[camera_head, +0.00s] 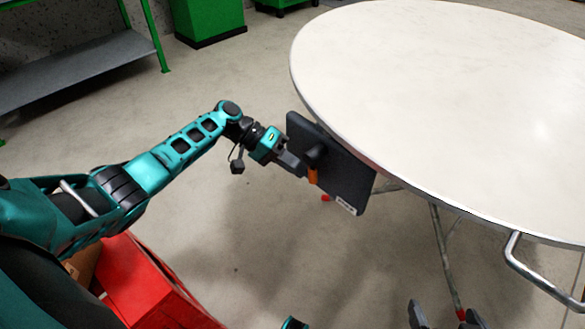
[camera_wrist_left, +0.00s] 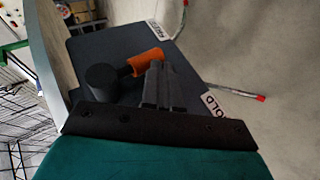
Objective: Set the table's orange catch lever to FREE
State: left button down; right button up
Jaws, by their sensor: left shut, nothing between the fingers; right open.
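The orange catch lever (camera_head: 312,176) is on a dark plate (camera_head: 352,180) at the round table's left edge. In the left wrist view, the lever's orange end (camera_wrist_left: 148,61) extends from a black hub (camera_wrist_left: 102,79) and points between the FREE label (camera_wrist_left: 159,29) and the partly hidden HOLD label (camera_wrist_left: 213,106). My left gripper (camera_head: 302,170) is shut and empty. Its fingertips (camera_wrist_left: 157,68) are right beside the orange end, on the HOLD side; I cannot tell if they touch. My right gripper (camera_head: 446,315) is open at the bottom edge, away from the lever.
The white tabletop (camera_head: 450,90) is bare. Thin table legs (camera_head: 445,245) stand below it, and a metal handle bar (camera_head: 530,272) curves out at the right. A red box (camera_head: 145,285) is at the lower left. A grey shelf (camera_head: 75,70) and green cabinet (camera_head: 208,18) stand behind.

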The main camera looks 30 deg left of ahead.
pick_arm(q)
jog(key=shift+s+d+f+p, duration=0.2)
jog(key=shift+d+f+p, duration=0.05)
jog(key=shift+d, duration=0.35)
jog(key=shift+s+d+f+p, duration=0.2)
jog(key=shift+d+p, duration=0.05)
jog(key=shift+d, duration=0.3)
pick_arm(e)
jog(key=shift+r, duration=0.15)
pick_arm(q)
jog(key=shift+d, duration=0.1)
pick_arm(e)
jog(key=shift+d, duration=0.1)
pick_arm(q)
jog(key=p+v, duration=0.2)
jog(key=v, duration=1.1)
pick_arm(e)
jog(key=shift+s+d+r, duration=0.25)
jog(key=shift+d+r, duration=0.1)
jog(key=shift+r, duration=0.15)
pick_arm(q)
jog(key=shift+s+f, duration=0.1)
jog(key=shift+s, duration=0.05)
pick_arm(e)
jog(key=shift+s, duration=0.1)
